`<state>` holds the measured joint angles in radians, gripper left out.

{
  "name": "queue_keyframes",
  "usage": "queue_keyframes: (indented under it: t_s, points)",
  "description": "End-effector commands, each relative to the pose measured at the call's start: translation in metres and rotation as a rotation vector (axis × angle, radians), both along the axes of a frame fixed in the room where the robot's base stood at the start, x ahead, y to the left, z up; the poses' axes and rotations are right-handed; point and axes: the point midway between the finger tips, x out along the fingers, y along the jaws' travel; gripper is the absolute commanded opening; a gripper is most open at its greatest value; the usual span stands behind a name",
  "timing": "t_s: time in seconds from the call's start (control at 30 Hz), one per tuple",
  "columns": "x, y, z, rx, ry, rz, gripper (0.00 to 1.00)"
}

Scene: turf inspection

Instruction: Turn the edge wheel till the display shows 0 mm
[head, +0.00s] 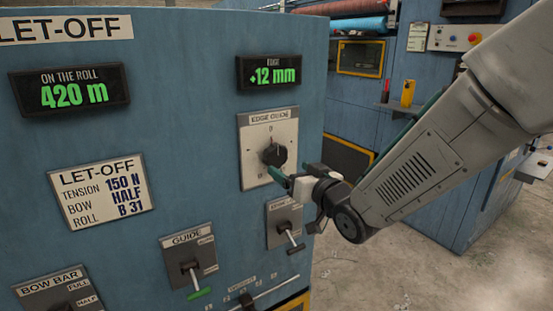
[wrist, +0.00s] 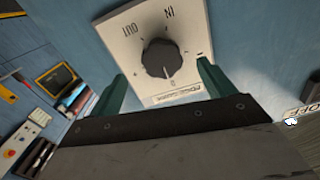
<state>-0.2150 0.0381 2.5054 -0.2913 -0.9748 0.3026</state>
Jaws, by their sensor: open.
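The edge wheel is a black knob (head: 275,154) on a pale plate labelled EDGE GUIDE (head: 256,172), on the blue panel. In the wrist view the knob (wrist: 162,58) sits ahead, between and beyond the fingertips, with marks OUT, IN and 0 on its plate. The EDGE display (head: 268,71) reads +12 mm in green. My gripper (head: 279,177) is at the plate's lower right, just below the knob in the head view. Its green fingers (wrist: 163,82) are spread and empty in the wrist view, apart from the knob.
Below the plate is a small lever switch (head: 285,224), partly hidden by my gripper. A GUIDE lever (head: 189,262) and a BOW BAR switch (head: 60,290) are lower left. The ON THE ROLL display (head: 69,90) reads 420 m. Open floor (head: 400,275) lies to the right.

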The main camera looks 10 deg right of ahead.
Motion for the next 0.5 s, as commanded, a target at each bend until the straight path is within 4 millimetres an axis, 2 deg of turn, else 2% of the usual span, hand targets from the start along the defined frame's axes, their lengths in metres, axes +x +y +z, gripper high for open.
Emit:
queue_keyframes:
  t_s: [0.17,0.5]
  points:
    - [0.013,0.008,0.004,0.017,-0.012,0.004,0.82]
    - [0.059,0.03,0.003,0.017,-0.011,0.003,0.82]
